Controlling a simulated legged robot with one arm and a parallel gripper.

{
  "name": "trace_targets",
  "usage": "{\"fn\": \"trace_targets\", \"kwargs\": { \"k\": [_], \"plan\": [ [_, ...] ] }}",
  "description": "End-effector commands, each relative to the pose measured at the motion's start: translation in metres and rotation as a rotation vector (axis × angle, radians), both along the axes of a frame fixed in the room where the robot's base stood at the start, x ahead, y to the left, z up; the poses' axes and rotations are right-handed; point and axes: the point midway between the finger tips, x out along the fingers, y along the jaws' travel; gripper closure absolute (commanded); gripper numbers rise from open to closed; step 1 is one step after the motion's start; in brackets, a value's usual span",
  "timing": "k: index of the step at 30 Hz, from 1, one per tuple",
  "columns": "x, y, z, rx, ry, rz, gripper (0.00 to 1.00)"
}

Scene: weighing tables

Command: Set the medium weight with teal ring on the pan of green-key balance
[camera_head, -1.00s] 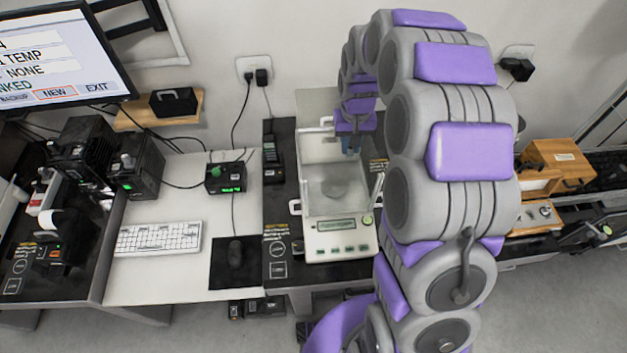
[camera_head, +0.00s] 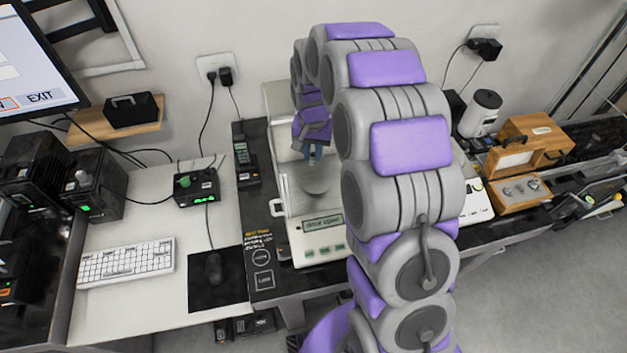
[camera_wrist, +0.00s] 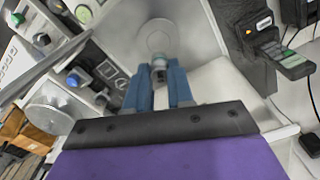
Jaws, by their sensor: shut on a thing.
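The green-key balance (camera_head: 320,235) stands on the dark table, its front display and keys facing me. Its round pan (camera_head: 318,181) lies inside the draft shield and also shows in the wrist view (camera_wrist: 160,34). My gripper (camera_head: 315,158) is inside the shield area, above the back part of the pan. In the wrist view my blue fingers (camera_wrist: 160,80) are shut on a small metal weight (camera_wrist: 159,66), with a teal tint near its top. Its lower end is hidden, and I cannot tell whether it touches anything.
A wooden weight case (camera_head: 520,192) sits open at the right, with weights in its tray. A second balance (camera_head: 476,203) is partly hidden behind my arm. A handheld terminal (camera_head: 243,160) stands left of the green-key balance. The shield walls stand close around my gripper.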

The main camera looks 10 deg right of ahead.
Motion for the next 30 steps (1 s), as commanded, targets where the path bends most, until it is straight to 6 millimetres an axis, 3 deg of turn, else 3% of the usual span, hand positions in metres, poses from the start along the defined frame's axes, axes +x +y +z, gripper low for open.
{"fn": "trace_targets", "kwargs": {
  "k": [6,11,19,30],
  "plan": [
    [0.010,-0.009,-0.002,0.008,-0.004,-0.287,1.00],
    [0.012,-0.011,-0.007,0.008,0.000,-0.361,1.00],
    [0.011,-0.002,-0.052,0.000,0.001,-0.363,1.00],
    [0.011,-0.008,-0.095,0.005,0.002,-0.362,1.00]
  ]
}}
